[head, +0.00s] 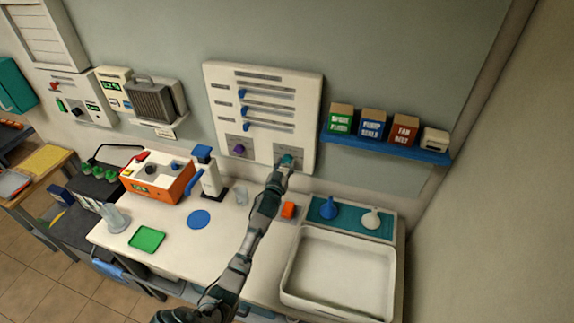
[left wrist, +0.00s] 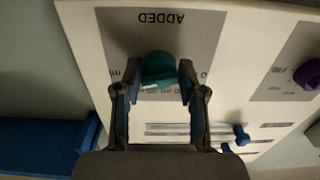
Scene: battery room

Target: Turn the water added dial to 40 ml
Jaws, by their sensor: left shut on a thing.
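The water added dial is a teal knob (left wrist: 158,69) on a grey plate of the white wall panel (head: 309,100). In the left wrist view the word "ADDED" appears upside down above it, and part of its scale is covered by the fingers. My left gripper (left wrist: 154,88) has a finger on each side of the knob and is shut on it. In the head view the gripper (head: 284,166) reaches the lower right of the panel and hides most of the dial. The dial's exact reading cannot be told. My right gripper is not in view.
A purple knob (head: 237,149) and several blue sliders (head: 245,112) are on the same panel. A blue shelf (head: 385,147) with boxes is to the right. Below are a white basin (head: 391,284), a teal tray (head: 372,231) with funnels, and an orange device (head: 175,187).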

